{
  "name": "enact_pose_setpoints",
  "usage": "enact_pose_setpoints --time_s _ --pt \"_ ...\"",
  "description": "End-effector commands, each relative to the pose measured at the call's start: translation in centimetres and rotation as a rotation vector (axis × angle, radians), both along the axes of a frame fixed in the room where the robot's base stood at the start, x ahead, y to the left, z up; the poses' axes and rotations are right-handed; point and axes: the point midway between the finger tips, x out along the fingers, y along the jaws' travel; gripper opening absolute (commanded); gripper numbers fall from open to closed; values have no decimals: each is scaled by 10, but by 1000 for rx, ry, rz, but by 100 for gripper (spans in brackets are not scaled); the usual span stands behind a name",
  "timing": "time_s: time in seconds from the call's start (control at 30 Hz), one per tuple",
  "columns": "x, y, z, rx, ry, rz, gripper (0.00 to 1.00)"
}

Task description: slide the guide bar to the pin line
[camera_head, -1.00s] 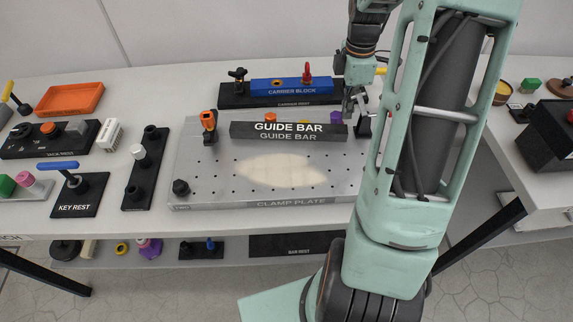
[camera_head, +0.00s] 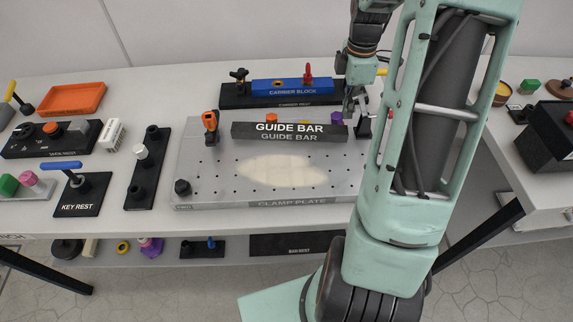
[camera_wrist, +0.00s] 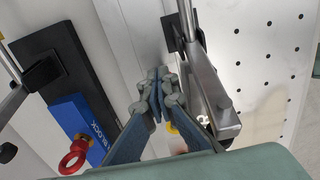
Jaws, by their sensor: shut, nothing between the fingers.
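The guide bar (camera_head: 289,132) is a long dark bar lying left to right across the back part of the grey clamp plate (camera_head: 220,190). An orange knob (camera_head: 272,118) and a purple knob (camera_head: 337,118) show just behind it. I cannot tell which features mark the pin line. My gripper (camera_head: 350,112) is behind the bar's right end; contact is unclear. In the wrist view my gripper (camera_wrist: 161,88) has its fingertips together with nothing between them. A grey metal part (camera_wrist: 212,88) lies beside the fingers; I cannot tell whether it is the bar.
The blue carrier block (camera_head: 290,87) sits on its black rest behind the plate; it also shows in the wrist view (camera_wrist: 72,115). An orange-topped clamp (camera_head: 210,121) stands at the plate's left. My arm hides the plate's right side.

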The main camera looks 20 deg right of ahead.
Motion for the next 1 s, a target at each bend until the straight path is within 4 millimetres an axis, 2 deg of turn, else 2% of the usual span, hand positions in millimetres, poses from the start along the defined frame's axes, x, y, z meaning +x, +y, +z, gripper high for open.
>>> enact_pose_setpoints --time_s 0.03,0.5,0.87,1.0 --pt "0 10 7 15 5 8 0" --pt "1 4 45 6 0 2 0" --pt "1 2 46 4 -1 0 0" --pt "2 1 56 3 -5 0 0"
